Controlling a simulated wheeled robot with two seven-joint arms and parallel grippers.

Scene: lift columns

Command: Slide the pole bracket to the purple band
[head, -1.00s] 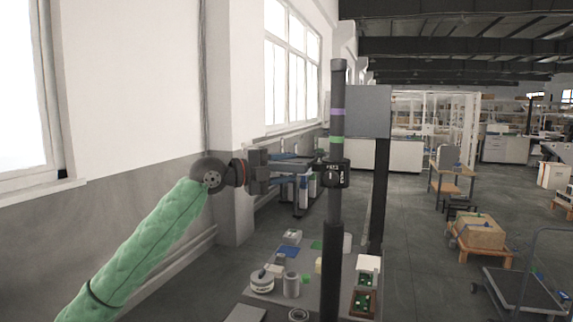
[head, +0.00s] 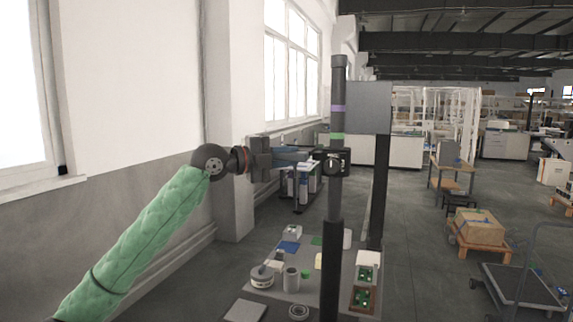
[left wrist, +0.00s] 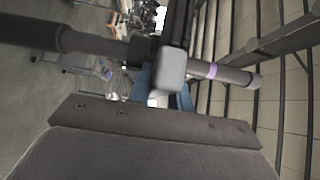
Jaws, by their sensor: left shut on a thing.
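The dark pole (head: 336,190) stands upright, with a purple band (head: 338,109) high up and a green band (head: 336,136) below it. The black pole bracket (head: 343,162) is around the pole just under the green band, clearly below the purple one. My left gripper (head: 318,161) reaches in from the left and is shut on the bracket. In the left wrist view the pole runs sideways; the purple band (left wrist: 212,71) shows right of a pale grey block (left wrist: 170,72) at the bracket. The green band is not seen there. My right gripper is not in view.
A low table top (head: 325,280) behind the pole's foot holds a white round container (head: 262,277), a grey cylinder (head: 291,280) and small parts. A second dark column with a grey panel (head: 368,108) stands behind right. A wall is on the left.

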